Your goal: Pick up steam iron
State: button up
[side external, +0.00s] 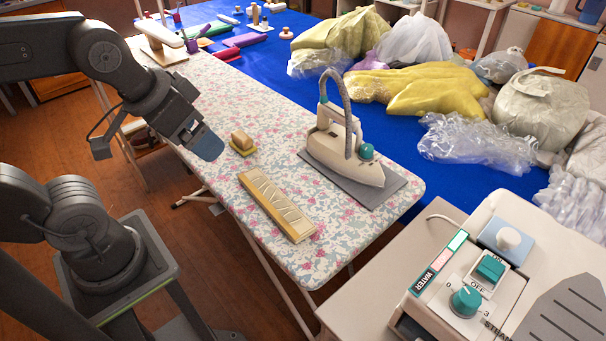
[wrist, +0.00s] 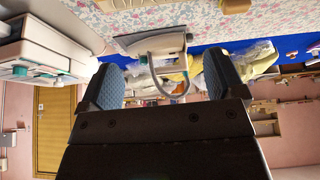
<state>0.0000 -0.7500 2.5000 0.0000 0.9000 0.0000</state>
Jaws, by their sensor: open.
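The steam iron (side external: 343,147) is cream with a teal knob and a grey hose looping up from it. It rests flat on a grey pad (side external: 385,185) at the near right part of the floral ironing board. My gripper (side external: 207,143) hangs above the board's left edge, to the left of the iron and apart from it. In the wrist view the iron (wrist: 165,44) appears upside down beyond my gripper (wrist: 161,85), whose two blue pads stand wide apart. Nothing is between the pads.
A beige slotted block (side external: 275,205) and a small brush-like block (side external: 242,143) lie on the ironing board (side external: 225,95) between my gripper and the iron. A steam unit (side external: 480,285) stands at the near right. Bagged garments (side external: 425,90) cover the blue table (side external: 300,72) behind.

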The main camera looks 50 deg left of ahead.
jog(key=c, duration=0.4)
jog(key=w+d+r+m+g+y, duration=0.1)
jog(key=w+r+m, duration=0.3)
jog(key=w, duration=0.3)
jog(key=w+r+m+g+y, duration=0.1)
jog(key=w+r+m+g, duration=0.15)
jog(key=w+m, duration=0.4)
jog(key=shift+c, duration=0.2)
jog(key=m+g+y, duration=0.2)
jog(key=m+y, duration=0.1)
jog(key=m, duration=0.5)
send_near(347, 114)
jog(key=x, duration=0.7)
jog(key=shift+s+a+r, duration=0.15)
jog(key=shift+s+a, duration=0.15)
jog(key=shift+w+d+f+x, duration=0.1)
jog(key=shift+d+x, duration=0.05)
jog(key=shift+x, duration=0.75)
jog(key=shift+w+d+f+x, duration=0.1)
jog(key=shift+d+x, duration=0.05)
jog(key=shift+x, duration=0.8)
jog(key=shift+w+d+x, duration=0.1)
jog(key=shift+d+x, duration=0.05)
jog(key=shift+x, duration=0.75)
